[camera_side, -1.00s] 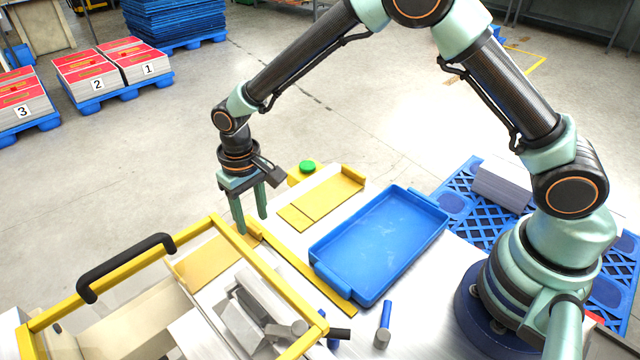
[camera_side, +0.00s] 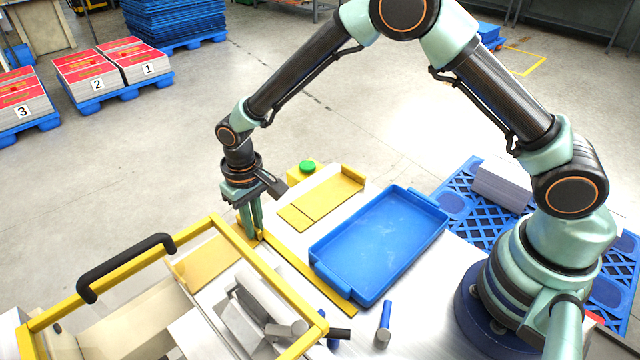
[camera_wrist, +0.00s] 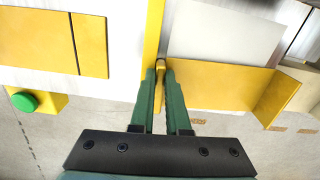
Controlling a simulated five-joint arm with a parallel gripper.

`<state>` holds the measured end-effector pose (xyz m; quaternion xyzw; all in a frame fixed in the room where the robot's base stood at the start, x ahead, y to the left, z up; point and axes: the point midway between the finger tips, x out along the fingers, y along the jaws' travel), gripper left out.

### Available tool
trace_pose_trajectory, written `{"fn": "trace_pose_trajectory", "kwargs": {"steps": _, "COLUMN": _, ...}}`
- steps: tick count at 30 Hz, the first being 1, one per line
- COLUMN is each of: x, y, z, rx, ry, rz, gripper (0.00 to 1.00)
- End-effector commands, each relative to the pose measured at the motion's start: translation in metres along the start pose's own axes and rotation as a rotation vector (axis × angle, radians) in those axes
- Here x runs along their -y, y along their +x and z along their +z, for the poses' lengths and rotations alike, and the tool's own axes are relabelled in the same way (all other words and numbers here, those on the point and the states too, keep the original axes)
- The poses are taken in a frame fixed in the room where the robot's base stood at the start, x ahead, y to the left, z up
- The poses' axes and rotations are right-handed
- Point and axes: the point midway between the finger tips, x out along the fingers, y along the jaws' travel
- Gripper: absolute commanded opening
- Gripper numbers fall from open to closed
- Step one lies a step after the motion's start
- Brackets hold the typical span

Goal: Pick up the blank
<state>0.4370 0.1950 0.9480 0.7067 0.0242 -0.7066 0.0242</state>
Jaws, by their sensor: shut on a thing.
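My gripper (camera_side: 251,234) is low at the far end of a long yellow rail (camera_side: 305,270). In the wrist view my gripper (camera_wrist: 160,74) has its two green fingers close together, with a small yellow piece (camera_wrist: 160,64) between the tips. The piece sits at the rail's end; whether it is joined to the rail is unclear. A pale flat sheet (camera_wrist: 225,30) lies beside a yellow plate (camera_wrist: 215,86), right of the rail in the wrist view. I cannot tell for certain whether that sheet is the blank. It is apart from the fingers.
A blue tray (camera_side: 380,245) stands right of the rail. A yellow-framed guard with a black handle (camera_side: 125,268) stands at the front left. A green button (camera_side: 307,167) is behind the table. A grey stack (camera_side: 502,187) lies on a blue pallet at the right.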

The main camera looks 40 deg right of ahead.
Motion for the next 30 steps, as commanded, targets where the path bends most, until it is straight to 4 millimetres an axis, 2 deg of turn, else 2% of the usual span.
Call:
{"fn": "trace_pose_trajectory", "kwargs": {"steps": 5, "x": 0.000, "y": -0.011, "z": -0.001, "rx": -0.002, "ry": 0.000, "rz": -0.001, "gripper": 0.00}}
{"fn": "trace_pose_trajectory", "kwargs": {"steps": 8, "x": 0.000, "y": -0.025, "z": -0.001, "rx": -0.003, "ry": 0.000, "rz": -0.001, "gripper": 0.00}}
{"fn": "trace_pose_trajectory", "kwargs": {"steps": 21, "x": 0.000, "y": -0.137, "z": -0.001, "rx": -0.006, "ry": 0.000, "rz": -0.002, "gripper": 0.00}}
{"fn": "trace_pose_trajectory", "kwargs": {"steps": 27, "x": 0.000, "y": -0.174, "z": -0.001, "rx": -0.004, "ry": 0.000, "rz": -0.001, "gripper": 0.00}}
{"fn": "trace_pose_trajectory", "kwargs": {"steps": 30, "x": 0.000, "y": -0.186, "z": -0.001, "rx": -0.002, "ry": 0.000, "rz": -0.001, "gripper": 0.00}}
